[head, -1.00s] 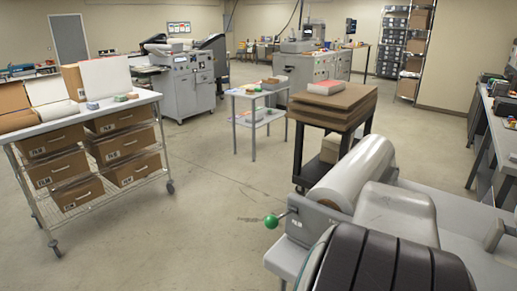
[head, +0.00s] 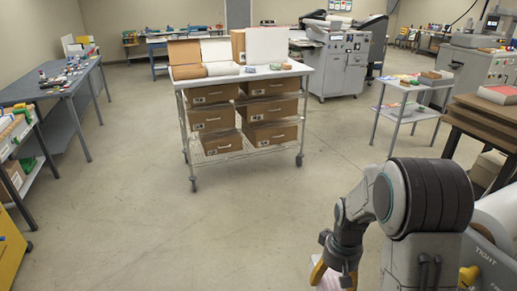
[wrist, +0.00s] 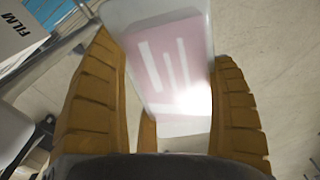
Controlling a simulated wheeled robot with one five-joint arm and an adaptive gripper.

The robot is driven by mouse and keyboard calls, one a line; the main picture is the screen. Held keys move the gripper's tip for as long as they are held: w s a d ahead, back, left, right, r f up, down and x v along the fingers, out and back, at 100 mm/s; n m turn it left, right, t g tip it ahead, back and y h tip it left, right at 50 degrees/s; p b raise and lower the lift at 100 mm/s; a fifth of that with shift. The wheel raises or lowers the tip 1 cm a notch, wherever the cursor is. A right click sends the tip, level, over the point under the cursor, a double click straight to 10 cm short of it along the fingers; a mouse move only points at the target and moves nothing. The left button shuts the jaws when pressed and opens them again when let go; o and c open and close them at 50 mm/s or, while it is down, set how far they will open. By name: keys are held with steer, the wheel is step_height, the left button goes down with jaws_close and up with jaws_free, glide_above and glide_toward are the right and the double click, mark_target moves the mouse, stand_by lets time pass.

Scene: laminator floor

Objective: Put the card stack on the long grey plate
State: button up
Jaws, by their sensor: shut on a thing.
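My gripper (wrist: 165,50) is shut on a pale pink and white block in a clear, shiny cover, which looks like the card stack (wrist: 172,85). In the head view my gripper (head: 326,272) hangs low at the bottom edge, over the floor, and only a bit of the pinkish stack (head: 331,284) shows. I cannot make out the long grey plate in either view.
A wire trolley (head: 243,156) with brown film boxes stands ahead. A blue-grey workbench (head: 58,92) runs along the left, with a shelf and yellow cabinet (head: 10,255) nearer. A small grey table (head: 407,86) and brown board stack (head: 485,120) are right. The middle floor is clear.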

steer(key=w+a+f, duration=0.4)
steer(key=w, duration=0.3)
steer(key=shift+w+a+m, duration=0.15)
steer(key=shift+w+m, duration=0.05)
steer(key=shift+m, duration=0.1)
steer(key=shift+a, duration=0.15)
